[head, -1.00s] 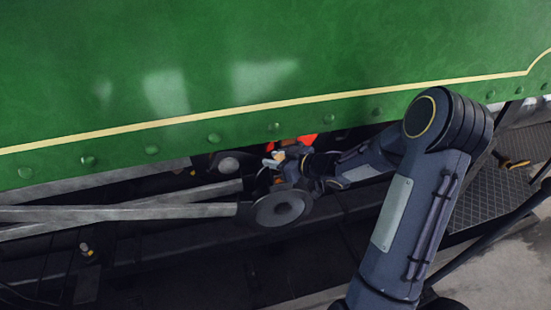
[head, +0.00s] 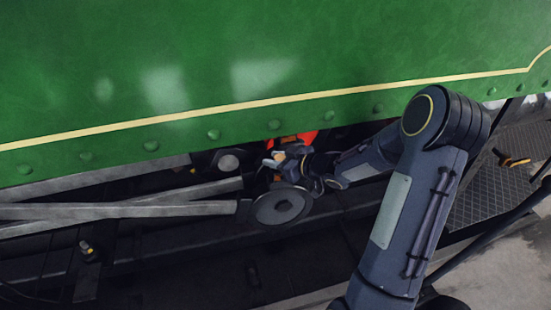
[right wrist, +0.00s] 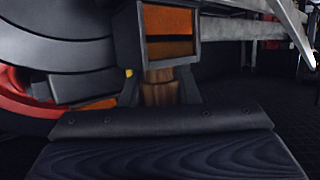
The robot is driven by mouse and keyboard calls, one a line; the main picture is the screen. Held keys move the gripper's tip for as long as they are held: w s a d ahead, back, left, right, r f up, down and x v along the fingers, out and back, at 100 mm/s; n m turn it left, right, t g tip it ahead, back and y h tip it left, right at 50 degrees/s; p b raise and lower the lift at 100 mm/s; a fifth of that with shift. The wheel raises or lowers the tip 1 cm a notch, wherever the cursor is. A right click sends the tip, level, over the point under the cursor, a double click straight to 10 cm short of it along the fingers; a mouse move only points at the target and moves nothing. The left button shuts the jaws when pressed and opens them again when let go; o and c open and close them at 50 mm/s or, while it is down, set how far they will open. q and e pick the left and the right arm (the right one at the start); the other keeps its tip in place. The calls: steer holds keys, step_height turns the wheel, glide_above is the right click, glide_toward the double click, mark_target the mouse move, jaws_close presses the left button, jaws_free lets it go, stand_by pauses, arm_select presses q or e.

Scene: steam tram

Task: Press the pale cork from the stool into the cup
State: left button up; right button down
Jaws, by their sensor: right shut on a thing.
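My right gripper (head: 275,160) reaches in under the green side of the tram, just above a round dark disc. It is shut on a small tan piece that looks like the pale cork (head: 280,157); the fingers hide much of it. In the right wrist view a brown, striped piece shows between dark gripper parts, below a grey frame with orange inside; I cannot tell whether it is the cork. The cup cannot be made out, being small or hidden by the gripper. The stool is not in view. My left gripper is not in view.
The green panel (head: 200,70) hangs low over the gripper. Grey rods (head: 120,210) run in from the left to beside the disc (head: 283,206). A red part (head: 305,138) lies behind the gripper. A treaded step (head: 490,195) is at the right.

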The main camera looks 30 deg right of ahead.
steer(key=shift+f, duration=0.55)
stand_by(0.6)
